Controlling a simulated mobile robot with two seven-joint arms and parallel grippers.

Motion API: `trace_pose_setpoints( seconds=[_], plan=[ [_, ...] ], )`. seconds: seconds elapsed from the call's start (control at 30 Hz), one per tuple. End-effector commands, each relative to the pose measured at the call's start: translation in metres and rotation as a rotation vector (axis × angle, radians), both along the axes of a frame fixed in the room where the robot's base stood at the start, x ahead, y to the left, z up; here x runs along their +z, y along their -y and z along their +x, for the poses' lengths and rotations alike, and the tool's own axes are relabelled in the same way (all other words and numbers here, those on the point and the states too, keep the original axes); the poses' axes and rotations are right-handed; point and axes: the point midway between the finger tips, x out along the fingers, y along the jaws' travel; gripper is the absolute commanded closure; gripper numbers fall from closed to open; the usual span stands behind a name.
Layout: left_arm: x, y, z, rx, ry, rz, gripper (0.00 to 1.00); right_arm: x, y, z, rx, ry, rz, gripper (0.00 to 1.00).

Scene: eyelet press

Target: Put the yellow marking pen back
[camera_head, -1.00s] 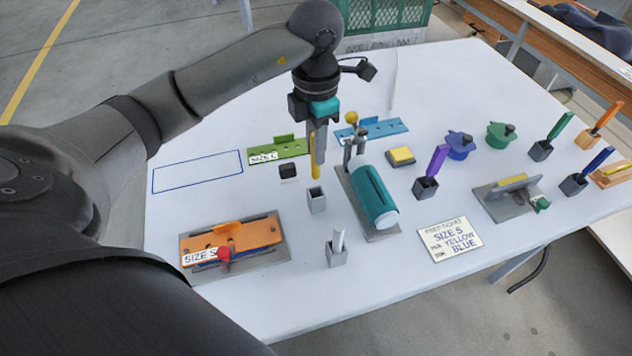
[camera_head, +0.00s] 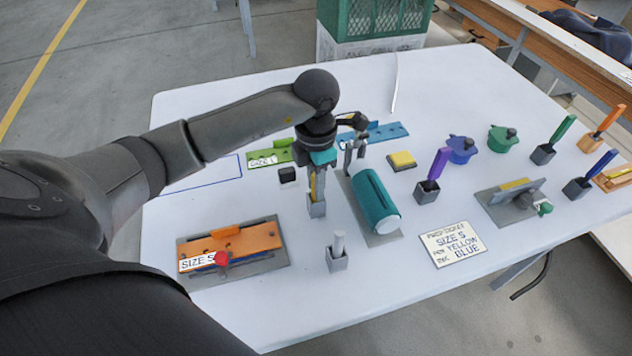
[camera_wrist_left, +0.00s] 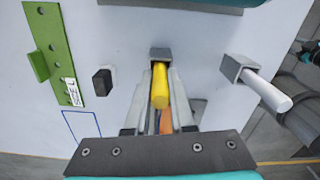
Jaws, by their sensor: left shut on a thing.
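The yellow marking pen (camera_head: 313,186) is upright between the fingers of my left gripper (camera_head: 317,192). It also shows in the left wrist view (camera_wrist_left: 160,86), with the gripper shut on it. A small grey square holder (camera_head: 316,208) stands directly under the gripper, and the pen's lower end is at its mouth. The fingers partly hide this, so I cannot tell how deep the pen sits. The holder's top also shows in the left wrist view (camera_wrist_left: 160,53). My right gripper is not in view.
A holder with a white pen (camera_head: 337,256) stands in front. A teal cylinder (camera_head: 373,198) on a grey base stands close to the right. An orange plate (camera_head: 232,243) marked SIZE S lies left. A black block (camera_head: 287,175) and a green plate (camera_head: 268,157) lie behind.

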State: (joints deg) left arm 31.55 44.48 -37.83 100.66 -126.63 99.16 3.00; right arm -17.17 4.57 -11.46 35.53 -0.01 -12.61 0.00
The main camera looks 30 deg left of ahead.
Motion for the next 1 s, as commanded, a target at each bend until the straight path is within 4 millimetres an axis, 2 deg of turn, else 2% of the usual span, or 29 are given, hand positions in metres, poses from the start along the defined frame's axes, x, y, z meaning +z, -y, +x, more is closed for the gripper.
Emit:
trace_pose_setpoints(
  seconds=[0.03, 0.07, 0.3, 0.67, 0.77, 1.0],
  plan=[
    [-0.003, 0.000, 0.000, 0.000, 0.000, 0.000, 1.00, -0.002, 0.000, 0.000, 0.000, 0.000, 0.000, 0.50],
    [-0.002, 0.000, 0.000, 0.000, 0.000, 0.000, 0.76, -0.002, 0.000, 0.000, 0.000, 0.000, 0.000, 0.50],
    [-0.001, 0.000, 0.000, 0.000, 0.000, 0.000, 0.49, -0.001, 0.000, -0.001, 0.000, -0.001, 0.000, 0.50],
    [0.004, 0.000, 0.000, 0.000, 0.001, 0.000, 0.48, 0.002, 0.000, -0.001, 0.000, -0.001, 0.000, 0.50],
    [0.020, -0.001, 0.001, 0.001, 0.005, 0.002, 0.48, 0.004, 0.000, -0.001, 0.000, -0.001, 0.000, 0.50],
    [0.073, -0.001, 0.001, 0.000, 0.006, 0.001, 0.48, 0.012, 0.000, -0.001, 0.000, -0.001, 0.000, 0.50]
  ],
)
